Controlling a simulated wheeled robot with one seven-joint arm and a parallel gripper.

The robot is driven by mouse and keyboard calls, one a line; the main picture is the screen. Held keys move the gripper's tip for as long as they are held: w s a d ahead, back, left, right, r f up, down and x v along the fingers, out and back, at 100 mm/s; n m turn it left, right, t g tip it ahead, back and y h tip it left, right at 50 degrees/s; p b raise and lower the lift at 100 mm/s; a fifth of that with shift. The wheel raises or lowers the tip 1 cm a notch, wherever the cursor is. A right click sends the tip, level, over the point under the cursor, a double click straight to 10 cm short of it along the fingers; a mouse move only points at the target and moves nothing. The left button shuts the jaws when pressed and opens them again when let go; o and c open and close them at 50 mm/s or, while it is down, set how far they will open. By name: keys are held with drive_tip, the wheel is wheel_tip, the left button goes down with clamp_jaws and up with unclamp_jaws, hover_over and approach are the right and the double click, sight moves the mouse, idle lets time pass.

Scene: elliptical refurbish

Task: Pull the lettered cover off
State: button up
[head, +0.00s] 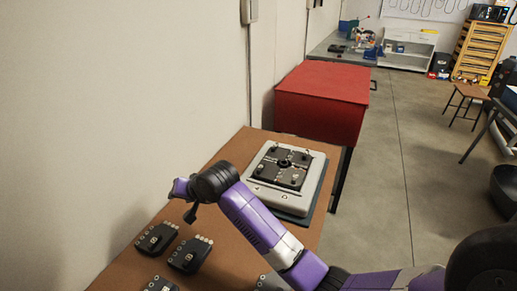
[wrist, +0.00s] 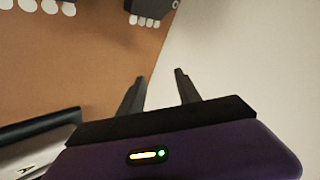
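A pale grey housing (head: 256,190) sits on the brown table, with dark panels (head: 285,167) on top around a black round centre. Faint light marks show on the panels, too small to read; I cannot tell which piece is the lettered cover. Several loose black modules with pale round tabs lie at the table's near end, such as one at left (head: 157,238) and one beside it (head: 190,255). My gripper (head: 190,213) is above the table, left of the housing and apart from it. In the wrist view my gripper's two fingers (wrist: 160,77) stand apart with nothing between them.
A dark mat (head: 318,190) lies under the housing. A white wall (head: 120,110) runs close along the table's left side. A red box-like block (head: 322,95) stands beyond the table. Bare brown tabletop (head: 232,235) lies between the modules and the housing. Open floor (head: 400,180) is at right.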

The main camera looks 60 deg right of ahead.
drive_tip(key=s+d+r+m+g+h, duration=0.1)
drive_tip(key=s+d+r+g, duration=0.15)
drive_tip(key=d, duration=0.45)
drive_tip(key=s+d+r+m+g+h, duration=0.1)
drive_tip(key=s+d+m+g, duration=0.15)
drive_tip(key=d, duration=0.45)
drive_tip(key=m+g+h, duration=0.1)
drive_tip(key=m+g, duration=0.2)
drive_tip(key=g, duration=0.1)
approach(262, 164)
drive_tip(key=shift+d+f+n+p, duration=0.25)
drive_tip(key=shift+d+f+p, duration=0.1)
drive_tip(key=shift+d+f, duration=0.1)
drive_tip(key=shift+s+d+f, duration=0.1)
drive_tip(key=shift+d+f, duration=0.1)
drive_tip(key=shift+f, duration=0.1)
drive_tip(key=shift+x, duration=3.45)
drive_tip(key=shift+a, duration=0.1)
clamp_jaws()
